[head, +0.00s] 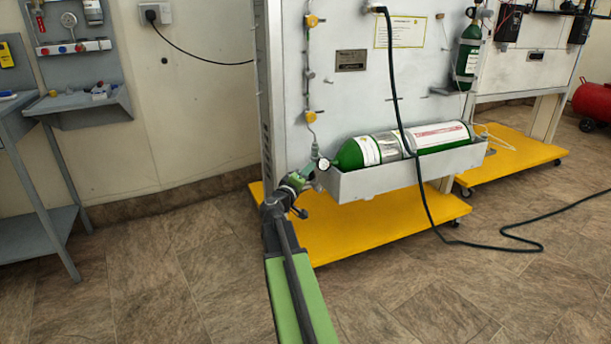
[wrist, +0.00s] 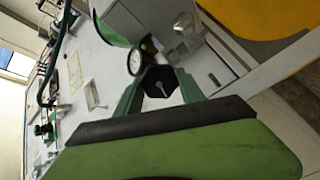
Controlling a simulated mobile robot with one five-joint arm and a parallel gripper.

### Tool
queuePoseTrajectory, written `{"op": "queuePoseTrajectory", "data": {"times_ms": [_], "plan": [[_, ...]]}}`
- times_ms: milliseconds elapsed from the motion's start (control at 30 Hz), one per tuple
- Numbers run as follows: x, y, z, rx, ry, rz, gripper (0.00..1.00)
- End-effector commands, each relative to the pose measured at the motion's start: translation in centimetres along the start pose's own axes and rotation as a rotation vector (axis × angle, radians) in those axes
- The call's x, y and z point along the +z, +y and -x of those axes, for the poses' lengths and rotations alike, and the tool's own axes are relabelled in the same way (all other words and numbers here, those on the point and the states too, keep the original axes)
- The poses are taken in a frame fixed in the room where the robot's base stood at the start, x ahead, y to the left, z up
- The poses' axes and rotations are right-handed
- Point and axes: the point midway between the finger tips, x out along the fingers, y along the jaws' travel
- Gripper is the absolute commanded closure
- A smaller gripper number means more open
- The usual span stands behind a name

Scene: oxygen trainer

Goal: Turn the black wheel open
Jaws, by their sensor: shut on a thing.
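In the head view my gripper (head: 306,174) is at the left end of the green and white oxygen cylinder (head: 430,136), and hides the wheel there. A round white gauge (wrist: 135,61) sits right beside the wheel; it also shows in the head view (head: 323,164). The wheel's turn position cannot be told.
The cylinder lies in a grey tray (head: 400,174) on the white panel (head: 345,105), above a yellow base (head: 350,232). A black hose (head: 398,100) hangs in front of the tray and runs over the floor.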

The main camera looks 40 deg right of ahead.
Motion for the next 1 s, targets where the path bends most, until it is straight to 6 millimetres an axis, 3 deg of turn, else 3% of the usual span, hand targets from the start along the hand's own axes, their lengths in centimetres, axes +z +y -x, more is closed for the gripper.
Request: {"op": "queuePoseTrajectory", "data": {"times_ms": [1000], "plan": [[-0.26, -0.52, 0.08, 0.001, 0.013, 0.965, 0.95]]}}
